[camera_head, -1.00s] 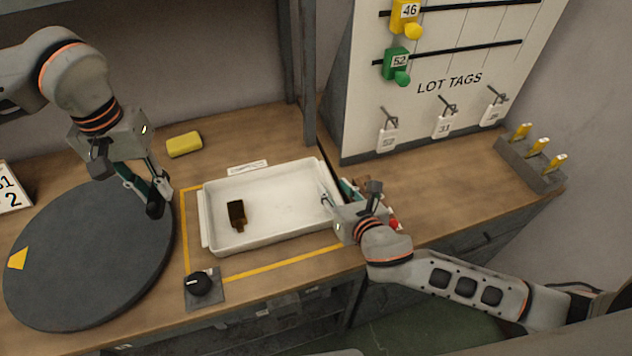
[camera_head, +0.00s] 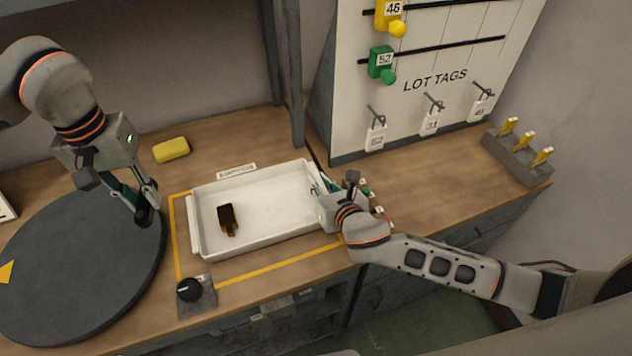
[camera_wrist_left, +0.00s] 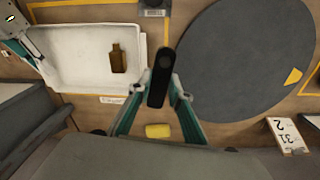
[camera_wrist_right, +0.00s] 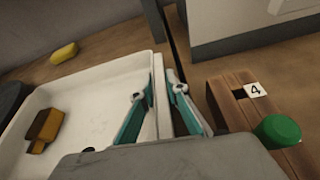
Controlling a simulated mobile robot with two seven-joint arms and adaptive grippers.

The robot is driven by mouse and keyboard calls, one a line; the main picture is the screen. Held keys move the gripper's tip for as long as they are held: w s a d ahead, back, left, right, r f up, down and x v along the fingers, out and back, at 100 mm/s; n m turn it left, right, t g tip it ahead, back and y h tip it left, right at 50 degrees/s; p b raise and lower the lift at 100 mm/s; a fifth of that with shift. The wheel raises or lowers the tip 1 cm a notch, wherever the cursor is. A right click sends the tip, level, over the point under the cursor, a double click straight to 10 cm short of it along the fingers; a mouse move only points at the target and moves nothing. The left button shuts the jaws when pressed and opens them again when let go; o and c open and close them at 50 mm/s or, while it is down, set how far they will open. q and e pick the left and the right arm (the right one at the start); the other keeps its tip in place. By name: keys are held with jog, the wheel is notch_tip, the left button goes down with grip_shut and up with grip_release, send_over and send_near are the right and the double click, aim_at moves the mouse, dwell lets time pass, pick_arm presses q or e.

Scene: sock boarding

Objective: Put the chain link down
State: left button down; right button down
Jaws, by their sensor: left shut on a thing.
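My left gripper (camera_head: 150,200) is shut on a dark, elongated, rounded piece, seemingly the chain link (camera_wrist_left: 160,78). It holds it near the right edge of the dark round disc (camera_head: 80,270), left of the white tray (camera_head: 196,235). The piece hangs down from the fingertips in the head view; I cannot tell whether it touches anything. My right gripper (camera_wrist_right: 160,88) is at the tray's right end, its fingers either side of the wall. I cannot tell whether they press on it. A brown bottle-shaped piece (camera_head: 227,217) lies in the tray.
A yellow block (camera_head: 171,149) lies behind the tray. A black knob (camera_head: 189,289) stands at the front edge. A wooden block with a green knob (camera_wrist_right: 280,130) is beside my right gripper. A lot-tag board (camera_head: 430,90) and a grey rack (camera_head: 518,158) stand at the right.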

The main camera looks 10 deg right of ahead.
pick_arm(q)
jog(key=w+d+f+n, duration=0.1)
jog(key=w+d+f, duration=0.1)
jog(key=d, duration=0.3)
jog(key=w+d+f, duration=0.1)
jog(key=w+d, duration=0.1)
jog(key=d, duration=0.4)
jog(key=n, duration=0.1)
send_over(276, 217)
notch_tip(276, 217, down, 4)
jog(key=shift+g, duration=0.4)
notch_tip(276, 217, down, 9)
jog(key=c, duration=1.8)
grip_release()
jog(key=shift+f, duration=0.15)
jog(key=shift+c, duration=0.2)
